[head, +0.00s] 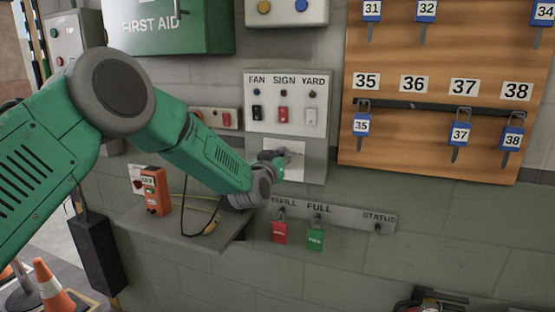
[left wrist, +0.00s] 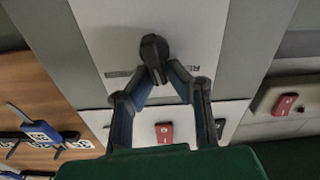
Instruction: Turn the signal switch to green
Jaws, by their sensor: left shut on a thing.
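The signal switch is a black rotary knob (left wrist: 154,48) on a pale plate (head: 312,165), under the panel marked FAN, SIGN and YARD. Small lettering lies on both sides of the knob in the left wrist view, too small to read surely. My left gripper (head: 288,156) is at the plate in the head view and mostly hides the knob there. In the left wrist view my left gripper (left wrist: 162,74) has its fingertips shut on the base end of the knob. The direction the knob points is hard to tell. My right gripper is not in view.
The switch panel (head: 256,122) with black, red and white switches is just above. A wooden key board (head: 430,150) with blue padlocks is at the right. A small shelf (head: 190,228) with an orange device (head: 156,190) is below. Red (head: 279,231) and green (head: 316,238) tags hang lower.

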